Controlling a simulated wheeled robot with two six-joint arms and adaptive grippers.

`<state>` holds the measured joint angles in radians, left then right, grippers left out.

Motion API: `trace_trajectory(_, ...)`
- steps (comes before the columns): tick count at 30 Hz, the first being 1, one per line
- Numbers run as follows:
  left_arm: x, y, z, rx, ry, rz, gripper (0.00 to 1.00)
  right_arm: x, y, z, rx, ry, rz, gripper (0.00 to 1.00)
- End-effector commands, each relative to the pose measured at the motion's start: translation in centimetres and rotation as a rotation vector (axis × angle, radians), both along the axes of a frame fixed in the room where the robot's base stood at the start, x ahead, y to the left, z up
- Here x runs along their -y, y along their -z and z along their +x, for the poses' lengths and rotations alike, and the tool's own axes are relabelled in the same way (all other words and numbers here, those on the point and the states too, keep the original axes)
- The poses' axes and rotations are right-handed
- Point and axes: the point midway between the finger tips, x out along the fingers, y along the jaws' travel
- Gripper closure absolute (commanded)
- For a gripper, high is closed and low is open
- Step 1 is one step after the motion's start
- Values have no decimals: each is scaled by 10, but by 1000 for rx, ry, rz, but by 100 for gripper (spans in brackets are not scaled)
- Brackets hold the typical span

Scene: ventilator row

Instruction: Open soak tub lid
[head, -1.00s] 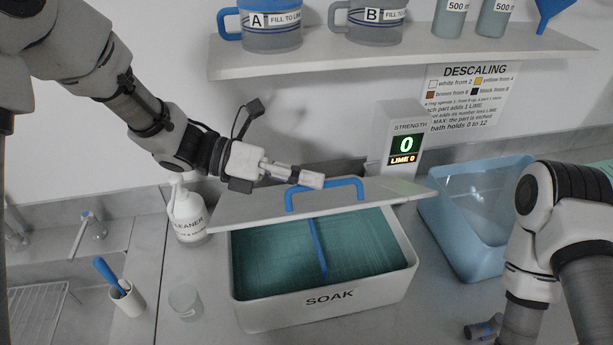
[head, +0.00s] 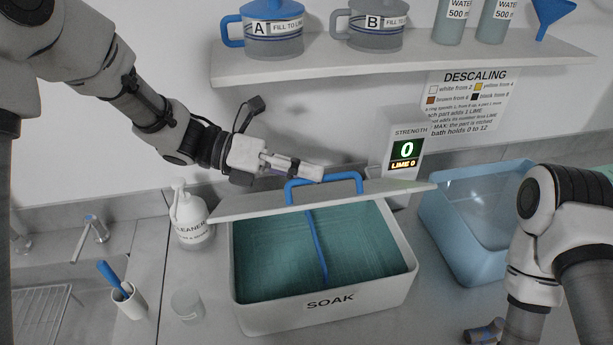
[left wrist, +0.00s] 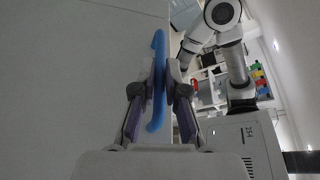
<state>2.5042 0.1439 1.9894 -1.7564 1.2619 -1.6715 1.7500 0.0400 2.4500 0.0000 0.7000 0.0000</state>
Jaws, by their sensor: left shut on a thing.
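The soak tub (head: 343,301) is a white box marked SOAK on the counter, with teal liquid and a blue divider bar (head: 317,247) inside. Its grey lid (head: 388,193) is raised and tilted at the tub's back, leaving most of the top uncovered. The lid's blue handle (head: 345,178) also shows in the left wrist view (left wrist: 157,114). My left gripper (head: 318,173) is shut on the handle near its left part; in the left wrist view its fingers (left wrist: 160,88) press on both sides of it. My right arm is at the right, its gripper not clearly visible.
A strength display (head: 404,152) reading 0 stands behind the lid. A blue bin (head: 462,235) is to the right. A cleaner bottle (head: 189,216), a clear cup (head: 187,304) and a white cup with a blue-handled tool (head: 129,300) are left. A shelf (head: 400,62) with jugs hangs above.

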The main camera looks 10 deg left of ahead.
Motion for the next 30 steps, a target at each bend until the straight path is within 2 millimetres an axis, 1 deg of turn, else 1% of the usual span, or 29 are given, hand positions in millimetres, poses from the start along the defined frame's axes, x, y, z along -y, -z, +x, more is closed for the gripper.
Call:
trace_trajectory(1, -2, -7, 5, -14, -1, -10, 100, 0, -4, 0, 0, 0, 0, 60)
trace_trajectory(5, -8, -20, 20, -88, 0, -41, 100, 0, -11, 0, 0, 0, 0, 60)
trace_trajectory(9, -17, -33, 42, -185, 0, -81, 100, 0, -16, 0, 0, 0, 0, 60)
trace_trajectory(18, -36, -51, 87, -378, 1, -161, 100, 0, -17, 0, 0, 0, 0, 60)
trace_trajectory(24, -44, -56, 107, -460, 2, -193, 100, 0, -17, 0, 0, 0, 0, 60)
trace_trajectory(30, -47, -58, 115, -494, 1, -207, 100, 0, -17, 0, 0, 0, 0, 60)
